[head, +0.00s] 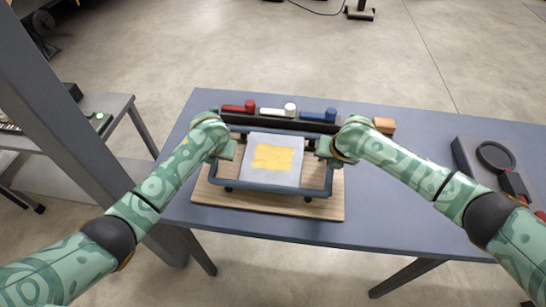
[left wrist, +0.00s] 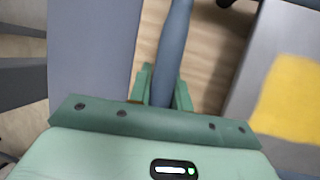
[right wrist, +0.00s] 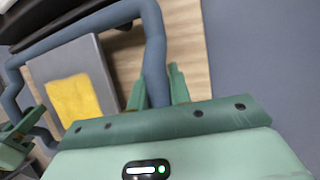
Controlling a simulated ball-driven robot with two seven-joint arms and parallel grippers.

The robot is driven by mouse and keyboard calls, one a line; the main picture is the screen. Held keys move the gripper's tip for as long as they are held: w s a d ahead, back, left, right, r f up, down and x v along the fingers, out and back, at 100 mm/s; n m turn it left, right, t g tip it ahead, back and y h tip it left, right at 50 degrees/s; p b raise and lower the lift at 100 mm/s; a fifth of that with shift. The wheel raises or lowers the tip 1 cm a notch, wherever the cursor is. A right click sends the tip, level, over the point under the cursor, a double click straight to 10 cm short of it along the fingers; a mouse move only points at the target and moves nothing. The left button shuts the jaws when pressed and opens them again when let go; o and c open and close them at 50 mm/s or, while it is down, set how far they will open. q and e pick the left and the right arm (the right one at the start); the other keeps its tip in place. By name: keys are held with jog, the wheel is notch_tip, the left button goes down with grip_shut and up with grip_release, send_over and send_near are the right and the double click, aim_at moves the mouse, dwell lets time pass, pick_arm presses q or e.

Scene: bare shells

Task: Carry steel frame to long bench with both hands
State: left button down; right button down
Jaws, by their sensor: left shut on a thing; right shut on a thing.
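The steel frame (head: 262,187) is a blue-grey tube frame over a wooden board (head: 230,200) on the blue-grey bench (head: 390,215). My left gripper (head: 228,148) is shut on the frame's left side bar; the bar runs between its fingers in the left wrist view (left wrist: 165,88). My right gripper (head: 326,148) is shut on the right side bar, which also shows between its fingers in the right wrist view (right wrist: 157,90). A grey plate with a yellow patch (head: 272,157) lies inside the frame's outline. I cannot tell whether the frame touches the board.
A dark rack (head: 265,120) with red, white and blue-handled items stands behind the frame. An orange-tan block (head: 384,125) is at its right. A dark device (head: 485,160) sits at the bench's right. A post (head: 60,95) and side table (head: 110,105) stand left.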

pick_arm(q)
jog(key=shift+r, duration=0.1)
pick_arm(e)
jog(key=shift+w+r, duration=0.15)
